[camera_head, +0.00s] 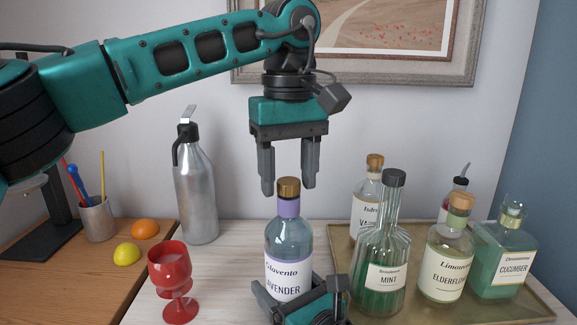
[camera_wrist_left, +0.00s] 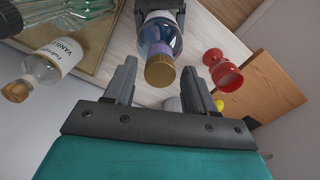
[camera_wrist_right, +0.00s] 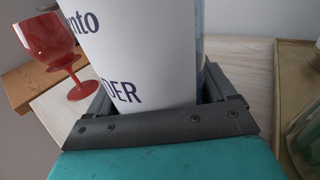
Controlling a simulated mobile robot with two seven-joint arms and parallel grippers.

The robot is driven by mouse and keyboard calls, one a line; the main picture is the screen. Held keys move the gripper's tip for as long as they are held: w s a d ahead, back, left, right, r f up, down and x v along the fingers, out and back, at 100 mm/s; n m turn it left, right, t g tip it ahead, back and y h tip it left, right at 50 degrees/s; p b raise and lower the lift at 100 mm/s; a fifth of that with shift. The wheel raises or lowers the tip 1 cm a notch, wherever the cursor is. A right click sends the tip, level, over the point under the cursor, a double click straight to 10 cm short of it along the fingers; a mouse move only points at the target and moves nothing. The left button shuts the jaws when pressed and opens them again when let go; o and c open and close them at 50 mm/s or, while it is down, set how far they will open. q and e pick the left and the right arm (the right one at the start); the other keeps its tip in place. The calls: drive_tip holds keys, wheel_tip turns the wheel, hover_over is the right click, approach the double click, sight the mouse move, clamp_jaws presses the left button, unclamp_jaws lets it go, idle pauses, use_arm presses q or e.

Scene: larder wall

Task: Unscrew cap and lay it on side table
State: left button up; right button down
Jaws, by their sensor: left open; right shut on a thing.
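The lavender bottle (camera_head: 290,245) stands upright on the pale table, with a purple neck band and a gold-brown cap (camera_head: 289,188) on top. My left gripper (camera_head: 289,188) points down with its fingers open, one on each side of the cap and apart from it. In the left wrist view the cap (camera_wrist_left: 160,72) lies between the open fingers (camera_wrist_left: 162,85). My right gripper (camera_head: 300,292) is shut on the lower body of the bottle; the bottle's label (camera_wrist_right: 140,60) fills the right wrist view. The brown wooden side table (camera_head: 150,235) is at the left.
A lemon (camera_head: 126,254), an orange (camera_head: 145,229) and a pen cup (camera_head: 97,218) stand on the side table. A red goblet (camera_head: 172,280) and a steel siphon (camera_head: 196,190) stand left of the bottle. A tray (camera_head: 525,303) with several bottles, including mint (camera_head: 380,260), is close on the right.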

use_arm(q)
clamp_jaws()
drive_tip(key=n, duration=1.1)
drive_tip(key=shift+n, duration=0.3)
drive_tip(key=n, duration=0.5)
drive_tip(key=shift+n, duration=0.3)
drive_tip(key=n, duration=0.5)
drive_tip(key=shift+r, duration=0.1)
drive_tip(key=n, duration=0.9)
drive_tip(key=shift+n, duration=0.3)
drive_tip(key=n, duration=0.4)
drive_tip(key=shift+r, duration=0.2)
drive_tip(key=shift+r, duration=0.9)
